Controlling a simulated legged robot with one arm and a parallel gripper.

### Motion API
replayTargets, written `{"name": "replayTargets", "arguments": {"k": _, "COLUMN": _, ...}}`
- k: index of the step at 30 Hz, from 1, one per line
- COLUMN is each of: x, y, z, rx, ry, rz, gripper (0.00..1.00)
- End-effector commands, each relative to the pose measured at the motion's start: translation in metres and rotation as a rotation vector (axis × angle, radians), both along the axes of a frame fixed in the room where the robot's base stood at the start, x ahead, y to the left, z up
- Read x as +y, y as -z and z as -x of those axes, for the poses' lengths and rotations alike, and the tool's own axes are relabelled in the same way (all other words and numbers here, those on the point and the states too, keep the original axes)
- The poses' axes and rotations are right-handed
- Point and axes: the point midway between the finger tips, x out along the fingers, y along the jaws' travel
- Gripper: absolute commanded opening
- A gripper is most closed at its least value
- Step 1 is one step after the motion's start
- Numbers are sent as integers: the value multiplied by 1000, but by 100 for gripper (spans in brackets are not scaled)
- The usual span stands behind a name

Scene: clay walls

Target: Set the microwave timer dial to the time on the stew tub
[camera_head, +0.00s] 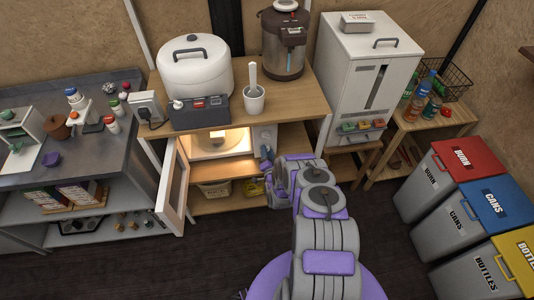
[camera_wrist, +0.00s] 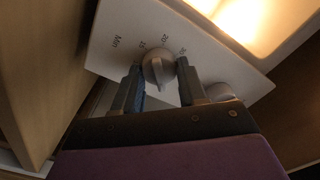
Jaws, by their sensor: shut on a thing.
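The microwave (camera_head: 222,155) sits on the shelf under the wooden top, its door (camera_head: 172,185) swung open and its inside lit. In the wrist view its pale control panel (camera_wrist: 108,25) carries a round grey timer dial (camera_wrist: 158,68) with small printed numbers and "Min" around it. My gripper (camera_wrist: 160,82) has one finger on each side of the dial and is shut on it. The dial's exact setting is hard to read. In the head view my gripper (camera_head: 268,163) is at the panel and hides the dial. I cannot make out a stew tub or its time.
A second grey knob (camera_wrist: 221,92) is beside the dial. A rice cooker (camera_head: 195,75), a dark box (camera_head: 201,112) and a mortar (camera_head: 254,98) stand above the microwave. Bins (camera_head: 455,185) stand at right, a grey counter (camera_head: 70,150) at left.

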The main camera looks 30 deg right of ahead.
Motion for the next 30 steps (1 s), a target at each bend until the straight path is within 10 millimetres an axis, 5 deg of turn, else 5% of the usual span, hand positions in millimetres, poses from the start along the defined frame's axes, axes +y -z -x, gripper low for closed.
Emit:
{"name": "replayTargets", "arguments": {"k": 11, "x": -2, "y": 1, "z": 1, "rx": 1, "ry": 5, "rz": -6, "gripper": 11}}
{"name": "replayTargets", "arguments": {"k": 12, "x": -2, "y": 1, "z": 1, "rx": 1, "ry": 5, "rz": -6, "gripper": 42}}
{"name": "replayTargets", "arguments": {"k": 19, "x": -1, "y": 0, "z": 1, "rx": 0, "ry": 3, "rz": -4, "gripper": 64}}
{"name": "replayTargets", "arguments": {"k": 30, "x": 0, "y": 0, "z": 1, "rx": 0, "ry": 1, "rz": -4, "gripper": 65}}
